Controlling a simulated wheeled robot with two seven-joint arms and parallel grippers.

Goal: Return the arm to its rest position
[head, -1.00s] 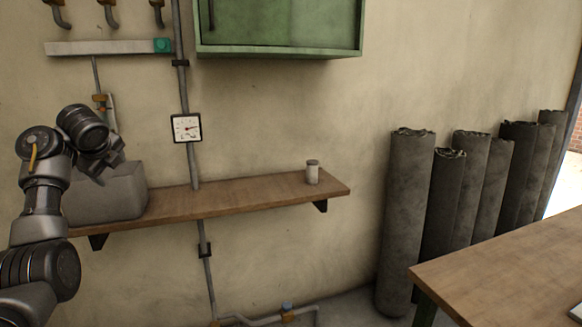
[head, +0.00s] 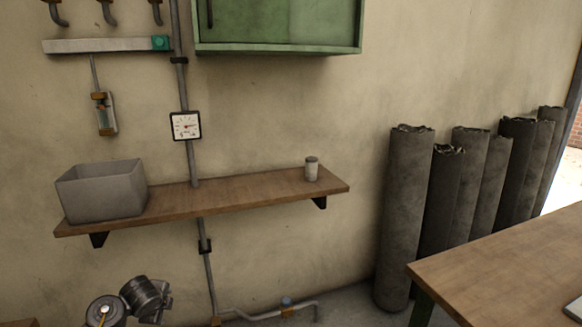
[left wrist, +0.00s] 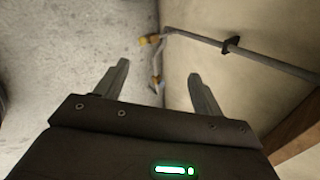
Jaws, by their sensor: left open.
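My left arm shows at the bottom left of the head view, below the wall shelf, with only its wrist part in the picture. My left gripper (left wrist: 158,85) shows in the left wrist view with its two fingers spread apart and nothing between them. Past the fingers are the grey floor, the wall and a pipe with a yellowish fitting. My right gripper is in neither view.
A wooden shelf (head: 240,192) carries a grey open box (head: 101,194) and a small jar (head: 311,169). A pipe (head: 206,262) with a gauge (head: 186,126) runs down the wall. Several dark rolls (head: 404,215) stand left of a wooden table (head: 500,265).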

